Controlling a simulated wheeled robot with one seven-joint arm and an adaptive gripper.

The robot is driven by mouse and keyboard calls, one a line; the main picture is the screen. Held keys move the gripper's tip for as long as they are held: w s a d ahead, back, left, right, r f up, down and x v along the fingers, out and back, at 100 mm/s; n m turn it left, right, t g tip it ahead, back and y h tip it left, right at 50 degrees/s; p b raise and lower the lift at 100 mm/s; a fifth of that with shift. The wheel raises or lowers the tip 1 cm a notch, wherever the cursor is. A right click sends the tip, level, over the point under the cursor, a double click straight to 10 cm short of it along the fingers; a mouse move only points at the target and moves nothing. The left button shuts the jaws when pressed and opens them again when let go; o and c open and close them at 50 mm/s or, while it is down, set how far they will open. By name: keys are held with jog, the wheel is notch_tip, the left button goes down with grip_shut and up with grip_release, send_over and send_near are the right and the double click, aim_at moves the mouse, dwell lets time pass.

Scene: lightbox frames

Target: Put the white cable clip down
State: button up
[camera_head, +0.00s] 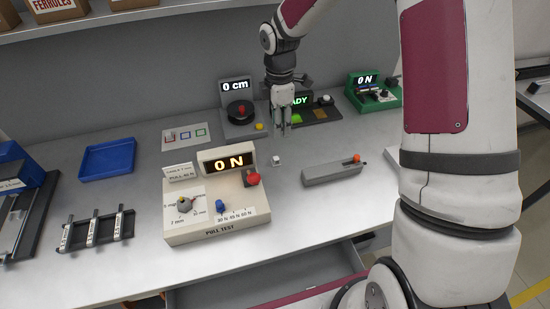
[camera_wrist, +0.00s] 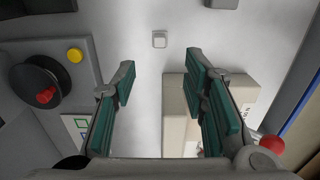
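The white cable clip (camera_head: 277,160) is a small pale block resting on the grey bench, just behind the right part of the beige pull-test box (camera_head: 215,225). In the wrist view the clip (camera_wrist: 159,39) lies beyond the fingertips, near the top centre, apart from both fingers. My gripper (camera_head: 284,132) hangs fingers down above the bench, behind the clip in the head view. In the wrist view my gripper (camera_wrist: 160,78) has its two green-padded fingers spread wide with nothing between them.
A grey box with an orange end (camera_head: 333,173) lies right of the clip. A dial device reading 0 cm (camera_head: 240,112) and a dark device with a green display (camera_head: 315,112) stand behind. A blue tray (camera_head: 108,158) and clip rack (camera_head: 94,230) are left. Bench around the clip is bare.

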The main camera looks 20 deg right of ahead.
aim_at(277, 158)
notch_tip(277, 158, down, 14)
jog(key=b, duration=0.6)
jog(key=shift+w+a+b, duration=0.1)
jog(key=shift+a+b, duration=0.05)
jog(key=shift+b, duration=0.15)
jog(key=shift+r, duration=0.15)
jog(key=c, duration=0.9)
jog(key=shift+c, duration=0.2)
